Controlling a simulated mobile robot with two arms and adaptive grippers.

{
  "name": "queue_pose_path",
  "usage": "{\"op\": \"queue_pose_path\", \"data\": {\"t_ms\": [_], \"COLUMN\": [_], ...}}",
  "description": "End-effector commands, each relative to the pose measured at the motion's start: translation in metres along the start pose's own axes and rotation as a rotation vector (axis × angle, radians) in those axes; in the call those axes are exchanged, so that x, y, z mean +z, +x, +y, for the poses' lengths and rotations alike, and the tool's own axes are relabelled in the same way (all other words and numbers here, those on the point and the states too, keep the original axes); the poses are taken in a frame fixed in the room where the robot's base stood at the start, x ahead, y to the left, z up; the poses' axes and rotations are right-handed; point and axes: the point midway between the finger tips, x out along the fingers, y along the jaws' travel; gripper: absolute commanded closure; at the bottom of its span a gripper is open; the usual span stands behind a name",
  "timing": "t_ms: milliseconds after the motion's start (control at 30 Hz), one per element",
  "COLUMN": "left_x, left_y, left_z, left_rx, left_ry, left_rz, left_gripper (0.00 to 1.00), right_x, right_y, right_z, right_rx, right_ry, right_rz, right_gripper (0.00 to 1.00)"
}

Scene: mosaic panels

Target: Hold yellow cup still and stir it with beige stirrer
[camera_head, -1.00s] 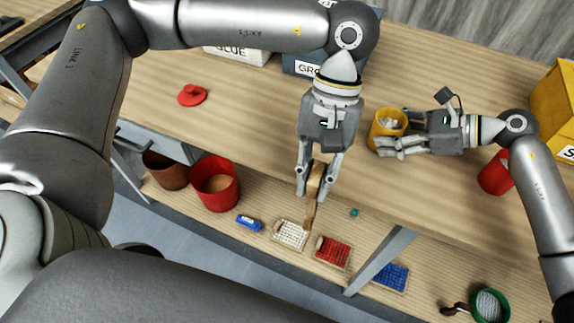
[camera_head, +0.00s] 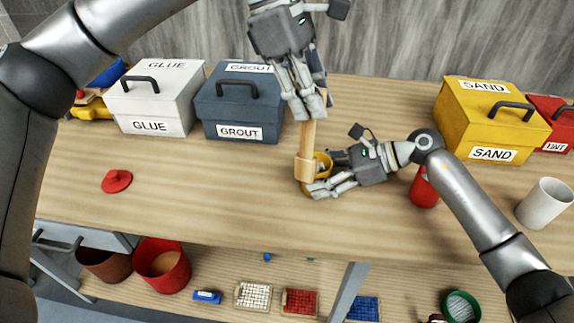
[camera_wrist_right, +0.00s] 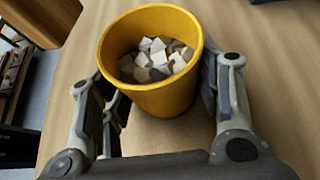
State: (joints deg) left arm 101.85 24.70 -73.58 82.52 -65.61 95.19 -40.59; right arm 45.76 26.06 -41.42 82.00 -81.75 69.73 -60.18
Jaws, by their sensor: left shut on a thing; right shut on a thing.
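The yellow cup (camera_head: 326,160) stands on the tabletop; in the right wrist view the cup (camera_wrist_right: 165,98) holds several white, grey and tan chips. My right gripper (camera_head: 322,186) has its fingers around the cup from the right and is shut on it. My left gripper (camera_head: 306,110) points down and is shut on the beige stirrer (camera_head: 306,150). The stirrer hangs roughly upright, its wide end in front of the cup in the head view. In the right wrist view the stirrer (camera_wrist_right: 45,15) shows at the upper left, outside the cup's rim.
A white glue box (camera_head: 155,100) and a grey grout box (camera_head: 240,105) stand behind to the left. A yellow sand box (camera_head: 490,125) stands to the right. A red cup (camera_head: 424,190) is near my right forearm. A red lid (camera_head: 117,181) lies on the left.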

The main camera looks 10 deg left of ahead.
Motion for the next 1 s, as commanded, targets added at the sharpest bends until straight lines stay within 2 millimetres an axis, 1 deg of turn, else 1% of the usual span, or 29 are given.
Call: {"op": "queue_pose_path", "data": {"t_ms": [33, 133, 233, 367, 400, 600, 767, 1000], "left_x": [0.004, 0.007, 0.009, 0.009, 0.013, 0.02, 0.016, 0.007], "left_y": [-0.013, -0.032, -0.045, -0.055, -0.047, -0.035, -0.027, -0.008], "left_z": [0.015, 0.037, 0.051, 0.063, 0.061, 0.061, 0.063, 0.066], "left_rx": [0.042, 0.11, 0.157, 0.196, 0.191, 0.195, 0.193, 0.194], "left_ry": [-0.092, -0.257, -0.369, -0.463, -0.457, -0.463, -0.465, -0.463], "left_rz": [-0.002, 0.0, 0.0, 0.001, 0.004, 0.002, 0.003, 0.003], "left_gripper": [1.0, 1.0, 1.0, 1.0, 1.0, 1.0, 1.0, 1.0], "right_x": [0.0, 0.0, 0.0, -0.001, -0.001, 0.0, -0.001, 0.0], "right_y": [0.0, 0.0, 0.0, 0.0, 0.0, 0.0, 0.0, 0.0], "right_z": [0.0, 0.0, 0.0, 0.0, 0.0, 0.0, 0.0, 0.0], "right_rx": [0.0, 0.0, 0.0, 0.001, 0.001, 0.001, 0.001, 0.001], "right_ry": [0.0, 0.0, 0.0, 0.0, 0.0, 0.0, 0.0, 0.0], "right_rz": [0.0, 0.0, 0.0, 0.001, 0.001, 0.001, 0.001, 0.0], "right_gripper": [0.55, 0.55, 0.55, 0.55, 0.55, 0.55, 0.55, 0.55]}}
